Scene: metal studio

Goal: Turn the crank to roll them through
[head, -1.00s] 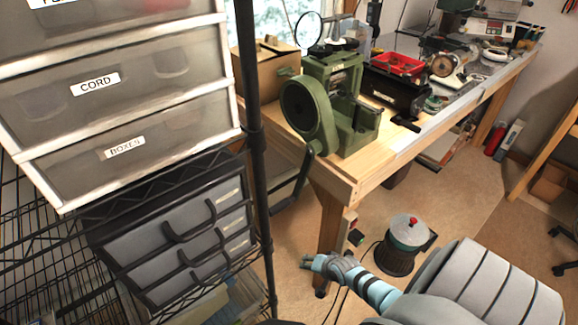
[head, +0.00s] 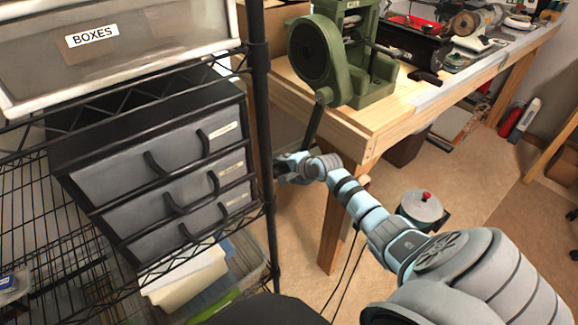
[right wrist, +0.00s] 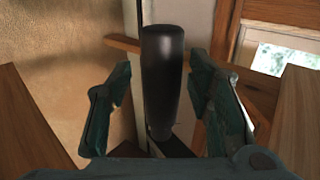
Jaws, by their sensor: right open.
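A green rolling mill (head: 375,68) with a large round wheel (head: 307,52) stands on the near corner of the wooden workbench. Its dark crank arm (head: 313,127) hangs down from the wheel past the bench edge. The crank's black handle (right wrist: 162,85) stands upright in the right wrist view, between the fingers of my right gripper (head: 282,168). The fingers are apart, with a gap on each side of the handle. In the head view the handle is hidden by my gripper. Nothing between the mill's rollers can be made out. My left gripper is not in view.
A black wire rack with a post (head: 262,130) stands close to the left of my right gripper. It holds bins and a grey drawer unit (head: 150,175). The wooden bench (head: 365,135) lies behind and right. A round grey pot-like machine (head: 421,207) stands on the floor below.

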